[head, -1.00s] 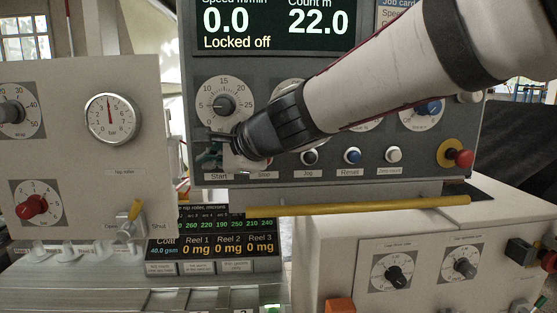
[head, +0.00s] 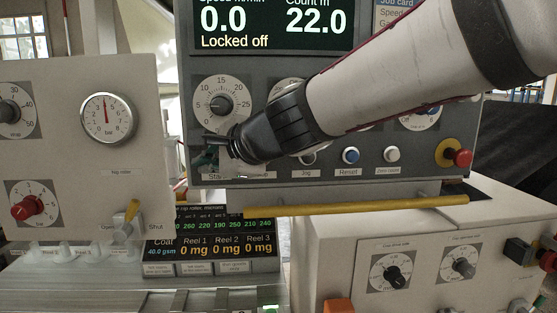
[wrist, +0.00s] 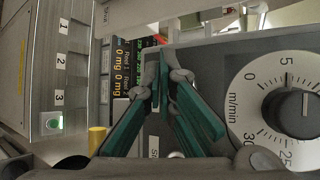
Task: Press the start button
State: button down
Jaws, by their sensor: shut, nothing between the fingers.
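The grey control panel (head: 300,85) carries a row of buttons along its lower part. The Start label (head: 213,177) shows at its left end, partly covered by my gripper. The start button itself is hidden behind my gripper (head: 208,155) in the head view. My gripper is shut and empty, with its green fingers at the panel's lower left. In the wrist view my gripper (wrist: 160,68) has its fingertips together in front of the panel's lower edge. No start button can be made out there, and I cannot tell whether the tips touch anything.
Right of my gripper are a blue Reset button (head: 350,156), a white button (head: 391,155) and a red knob (head: 463,157) on yellow. A speed dial (head: 221,104) sits above my gripper. A yellow bar (head: 355,206) runs below the panel. A beige panel (head: 75,150) stands left.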

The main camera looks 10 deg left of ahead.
jog(key=shift+s+d, duration=0.2)
jog(key=shift+s, duration=0.6)
jog(key=shift+s+d, duration=0.2)
jog(key=shift+s, duration=0.65)
jog(key=shift+s+d, duration=0.2)
jog(key=shift+s, duration=0.6)
jog(key=s+d+f+n+h, duration=0.3)
jog(key=s+d+f, duration=0.1)
jog(key=d, duration=0.8)
jog(key=s+d+f+n+g+h, duration=0.1)
jog(key=s+d+f+n+h, duration=0.3)
jog(key=d, duration=0.9)
jog(key=s+d+f+n+g+h, duration=0.1)
jog(key=s+d+f+n+h, duration=0.2)
jog(key=s+d, duration=0.5)
jog(key=d+f+n, duration=0.1)
jog(key=d, duration=0.3)
jog(key=shift+s+d+f, duration=0.3)
